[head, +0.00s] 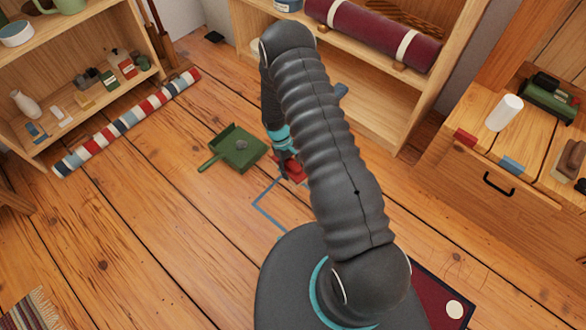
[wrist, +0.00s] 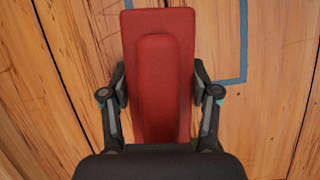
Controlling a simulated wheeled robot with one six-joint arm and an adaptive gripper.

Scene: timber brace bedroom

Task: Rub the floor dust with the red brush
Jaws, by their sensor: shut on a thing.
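The red brush (wrist: 160,80) shows from above in the wrist view, a flat red block with a raised long grip. My gripper (wrist: 160,90) has one finger on each side of it and is shut on it. In the head view the red brush (head: 294,171) is partly hidden by my arm, and my gripper (head: 285,160) is low near the floor. A blue outline (head: 267,213) is marked on the floor beside the brush. I cannot tell whether the brush touches the floor. A grey lump, perhaps dust, (head: 241,145) lies in the green dustpan (head: 222,157).
A striped roll (head: 125,122) lies along the left shelf (head: 85,125). A back shelf (head: 365,105) holds a maroon roll (head: 375,30). A wooden cabinet (head: 465,195) stands at right, with a white cylinder (head: 504,112) on top. The floor at lower left is mostly clear.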

